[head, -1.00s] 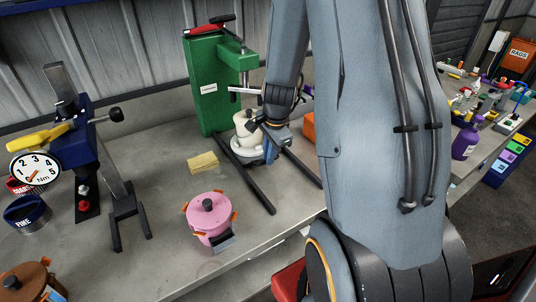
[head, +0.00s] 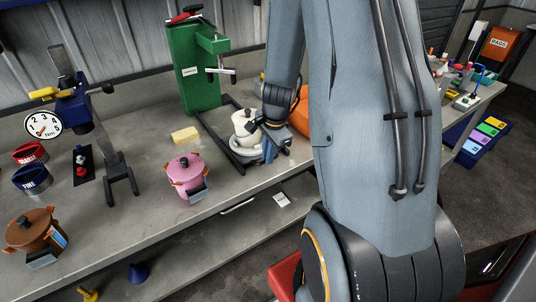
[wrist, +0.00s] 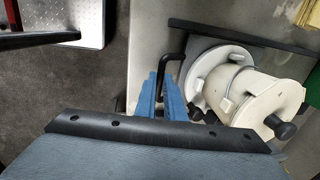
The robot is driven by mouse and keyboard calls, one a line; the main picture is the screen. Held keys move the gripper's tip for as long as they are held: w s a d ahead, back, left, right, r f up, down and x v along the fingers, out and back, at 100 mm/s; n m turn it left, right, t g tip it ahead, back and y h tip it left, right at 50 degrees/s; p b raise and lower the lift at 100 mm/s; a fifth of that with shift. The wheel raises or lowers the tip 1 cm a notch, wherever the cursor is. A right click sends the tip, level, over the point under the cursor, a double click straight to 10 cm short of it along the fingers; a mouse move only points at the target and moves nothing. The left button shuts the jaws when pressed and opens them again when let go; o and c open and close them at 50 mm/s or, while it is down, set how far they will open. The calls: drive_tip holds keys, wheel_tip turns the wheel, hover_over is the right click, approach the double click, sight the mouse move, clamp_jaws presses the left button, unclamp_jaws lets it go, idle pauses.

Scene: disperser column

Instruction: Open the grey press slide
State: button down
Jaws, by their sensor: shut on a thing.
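The green press (head: 197,85) stands at the back of the bench. Its grey slide (head: 250,160) is drawn out along dark rails towards the bench's front edge, clear of the press head. A cream pot (head: 243,122) with a dark knob sits on the slide, and it also shows in the wrist view (wrist: 255,97). My gripper (head: 270,152) is beside the pot at the slide's front. In the wrist view, my gripper's blue fingers (wrist: 160,92) are shut on the slide's black handle (wrist: 171,62). The grip itself is partly hidden.
An orange object (head: 301,108) is partly hidden behind my arm. A blue press with a dial (head: 75,112) and a brown pot (head: 36,232) are farther left.

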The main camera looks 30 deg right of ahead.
drive_tip(key=shift+s, duration=0.1)
idle(0.3)
drive_tip(key=c, duration=1.8)
unclamp_jaws()
drive_tip(key=shift+c, duration=0.2)
wheel_tip(320, 180, up, 8)
drive_tip(key=s, duration=0.1)
drive_tip(key=shift+s+f, duration=0.15)
drive_tip(key=shift+s, duration=0.15)
drive_tip(key=s+a+r+n, duration=0.2)
drive_tip(key=s+a+n, duration=0.3)
drive_tip(key=a+n, duration=0.2)
drive_tip(key=s+a+r+n+g, duration=0.1)
drive_tip(key=s+a+r+n, duration=0.1)
drive_tip(key=s+a+n, duration=0.4)
drive_tip(key=a+n, duration=0.2)
drive_tip(key=n, duration=0.2)
drive_tip(key=shift+a+r+n, duration=0.2)
drive_tip(key=shift+n, duration=0.1)
